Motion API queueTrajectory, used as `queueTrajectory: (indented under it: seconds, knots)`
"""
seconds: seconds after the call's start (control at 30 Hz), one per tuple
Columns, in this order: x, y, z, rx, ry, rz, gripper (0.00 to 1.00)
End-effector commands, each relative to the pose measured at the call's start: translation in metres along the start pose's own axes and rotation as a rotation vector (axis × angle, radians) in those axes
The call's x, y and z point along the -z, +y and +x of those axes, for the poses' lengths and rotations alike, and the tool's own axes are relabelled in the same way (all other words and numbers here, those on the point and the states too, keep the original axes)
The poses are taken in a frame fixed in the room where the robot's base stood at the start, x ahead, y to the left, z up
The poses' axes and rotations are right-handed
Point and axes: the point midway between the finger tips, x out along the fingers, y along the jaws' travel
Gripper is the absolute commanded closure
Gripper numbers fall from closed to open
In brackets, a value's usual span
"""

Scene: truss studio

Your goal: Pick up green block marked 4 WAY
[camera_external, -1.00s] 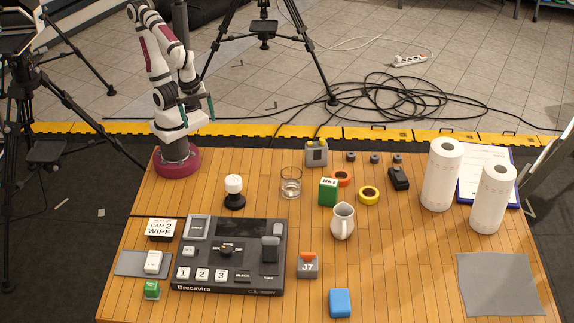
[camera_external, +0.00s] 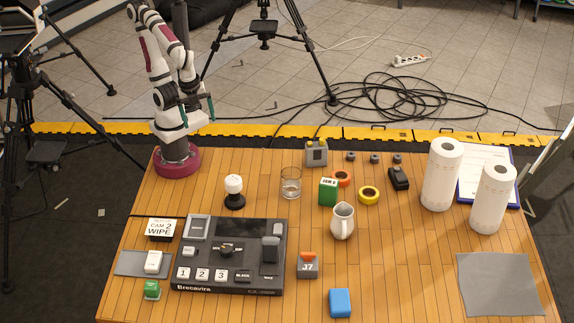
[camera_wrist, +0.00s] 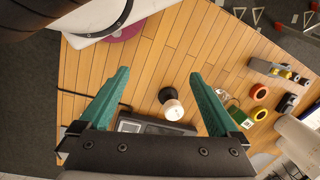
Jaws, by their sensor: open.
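Two green blocks stand on the wooden table. The larger green block (camera_external: 328,192) is right of centre, beside the tape rolls, with a white label on its upper part. The smaller green block (camera_external: 152,290) is at the front left, with small pale marking on its top. I cannot read 4 WAY on either. A green block (camera_wrist: 239,116) also shows in the wrist view, beyond the right finger. My gripper (camera_external: 197,112) is raised above the back left of the table, far from both blocks. In the wrist view my gripper (camera_wrist: 158,73) has its green fingers apart with nothing between them.
A video switcher (camera_external: 230,258) fills the left front. A glass (camera_external: 291,183), white mug (camera_external: 343,221) and orange tape roll (camera_external: 343,179) are near the larger green block. White rolls (camera_external: 442,175) stand at right. A blue block (camera_external: 340,302) lies in front. Bare wood lies right of centre.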

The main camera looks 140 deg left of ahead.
Motion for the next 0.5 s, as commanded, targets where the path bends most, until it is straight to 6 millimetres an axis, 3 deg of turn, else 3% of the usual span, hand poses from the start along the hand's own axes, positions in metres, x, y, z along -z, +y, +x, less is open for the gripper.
queueTrajectory:
  seconds: [0.3, 0.37, 0.47, 0.5]
  knots:
    - [0.006, -0.002, 0.002, -0.004, 0.014, -0.014, 0.08]
    - [0.027, -0.007, 0.008, -0.013, 0.061, -0.061, 0.08]
    - [0.093, -0.033, 0.028, -0.022, 0.224, -0.218, 0.08]
    - [0.123, -0.052, 0.039, -0.013, 0.307, -0.297, 0.08]
